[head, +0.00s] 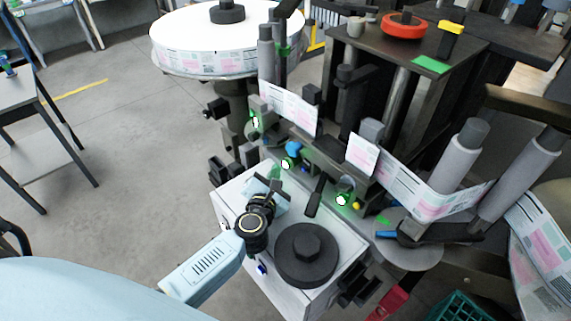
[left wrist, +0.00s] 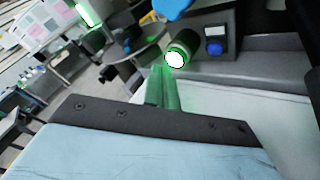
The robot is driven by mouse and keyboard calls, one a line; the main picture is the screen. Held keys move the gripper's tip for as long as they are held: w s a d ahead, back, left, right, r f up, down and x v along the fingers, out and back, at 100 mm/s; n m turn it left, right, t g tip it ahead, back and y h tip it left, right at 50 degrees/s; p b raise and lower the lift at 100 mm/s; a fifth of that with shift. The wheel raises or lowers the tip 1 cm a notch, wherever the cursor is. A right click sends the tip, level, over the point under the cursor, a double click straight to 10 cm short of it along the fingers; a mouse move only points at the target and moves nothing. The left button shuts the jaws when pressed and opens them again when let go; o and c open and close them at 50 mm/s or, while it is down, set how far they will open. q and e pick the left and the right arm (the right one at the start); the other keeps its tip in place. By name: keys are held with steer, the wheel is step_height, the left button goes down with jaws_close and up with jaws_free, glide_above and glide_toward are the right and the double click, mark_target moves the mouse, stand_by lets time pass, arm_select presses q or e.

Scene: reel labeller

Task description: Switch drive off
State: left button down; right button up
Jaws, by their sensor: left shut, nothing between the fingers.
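The reel labeller carries several green-lit round fittings with white faces: one at the upper left (head: 256,122), one in the middle (head: 287,163) and one at the right (head: 342,200). I cannot tell which one is the drive switch. My left gripper (head: 275,181) is shut and empty, just below the middle fitting, above the white cabinet. In the left wrist view the shut fingers (left wrist: 164,88) are tinted green and point toward a green-lit cylinder (left wrist: 177,56). Whether they touch it I cannot tell. A blue button (left wrist: 214,47) sits on a dark box beside it. My right gripper is out of view.
The white cabinet (head: 233,206) bears a black round hub (head: 306,254). A large label reel (head: 203,62) stands at the back left, and the label web (head: 288,106) runs across the machine. A red ring (head: 403,26) lies on the dark top.

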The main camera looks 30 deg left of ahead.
arm_select(q)
steer(key=shift+w, duration=0.1)
steer(key=shift+w+d, duration=0.15)
steer(key=shift+w, duration=0.15)
steer(key=shift+w+d, duration=0.2)
steer(key=shift+w, duration=0.2)
stand_by(0.9)
steer(key=shift+s+a, duration=0.35)
steer(key=shift+s, duration=0.45)
steer(key=shift+s+p, duration=0.1)
steer(key=shift+p, duration=0.2)
steer(key=shift+s+a, duration=0.15)
steer(key=shift+s, duration=0.1)
steer(key=shift+s+a, duration=0.3)
steer(key=shift+s, duration=0.35)
steer(key=shift+s+a, duration=0.25)
steer(key=shift+s, duration=0.45)
steer(key=shift+s+a, duration=0.3)
steer(key=shift+s, duration=0.35)
